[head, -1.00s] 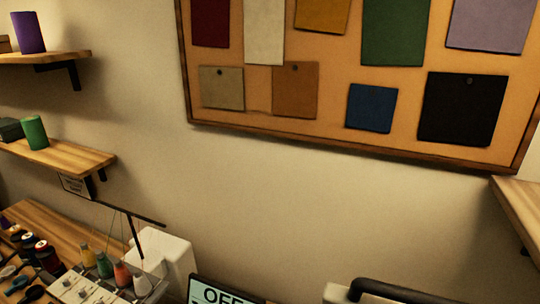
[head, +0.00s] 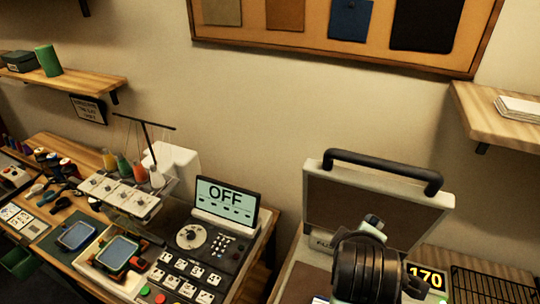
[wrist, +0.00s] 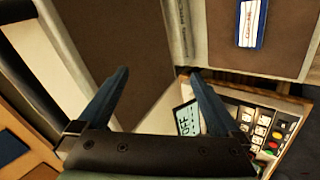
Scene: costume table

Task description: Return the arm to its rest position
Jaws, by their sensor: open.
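My arm (head: 365,268) shows at the bottom of the head view, in front of the open press, but my gripper's fingers are not clear there. In the wrist view my gripper (wrist: 158,74) has its two blue fingers spread wide, with nothing between them. The press (head: 380,195) has its lid raised, with a black handle on top and a brown inner face. Its lit display (head: 426,277) reads 170. In the wrist view a blue-and-white piece (wrist: 250,22) lies on a brown panel at the upper right.
An embroidery machine (head: 210,245) with an OFF screen (head: 226,198) stands left of the press. Thread cones, tools and blue hoops (head: 120,252) lie farther left. A wooden shelf (head: 495,118) juts out at right, above a black wire rack (head: 490,286).

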